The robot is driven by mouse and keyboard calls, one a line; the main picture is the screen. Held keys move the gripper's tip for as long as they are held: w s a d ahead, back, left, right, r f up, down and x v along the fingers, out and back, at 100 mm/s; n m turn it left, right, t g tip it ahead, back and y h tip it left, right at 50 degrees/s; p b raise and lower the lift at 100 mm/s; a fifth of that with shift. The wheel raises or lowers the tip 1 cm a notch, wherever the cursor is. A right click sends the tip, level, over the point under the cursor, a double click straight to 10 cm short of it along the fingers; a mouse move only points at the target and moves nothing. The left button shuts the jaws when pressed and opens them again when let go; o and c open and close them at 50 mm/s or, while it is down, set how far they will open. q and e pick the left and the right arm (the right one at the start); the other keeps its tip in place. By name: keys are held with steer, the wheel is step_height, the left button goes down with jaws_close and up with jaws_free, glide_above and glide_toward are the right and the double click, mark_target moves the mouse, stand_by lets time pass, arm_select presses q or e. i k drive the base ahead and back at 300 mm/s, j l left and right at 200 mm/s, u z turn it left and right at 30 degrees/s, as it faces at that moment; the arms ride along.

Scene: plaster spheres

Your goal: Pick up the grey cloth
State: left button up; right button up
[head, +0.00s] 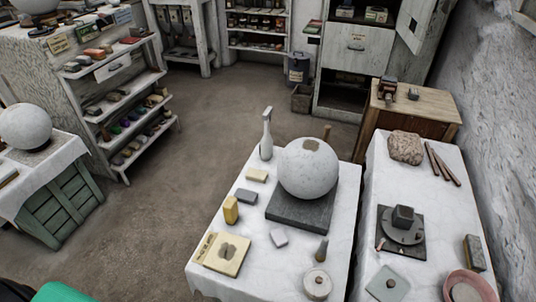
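I cannot make out a grey cloth for certain in the head view. A flat grey square piece (388,283) with a small round spot on it lies at the front of the right table; I cannot tell whether it is fabric. A small pale grey piece (279,237) and a darker grey block (247,196) lie on the middle table. Neither of my grippers is in view.
A plaster sphere (308,168) sits on a dark slab on the white-covered middle table (210,278). A white bottle (266,135), yellow block (231,210) and lidded pot (317,284) stand around it. The floor (190,150) between tables and shelves is clear.

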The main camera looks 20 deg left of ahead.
mark_target(246, 196)
steer(key=j+u, duration=0.1)
steer(key=u, duration=0.8)
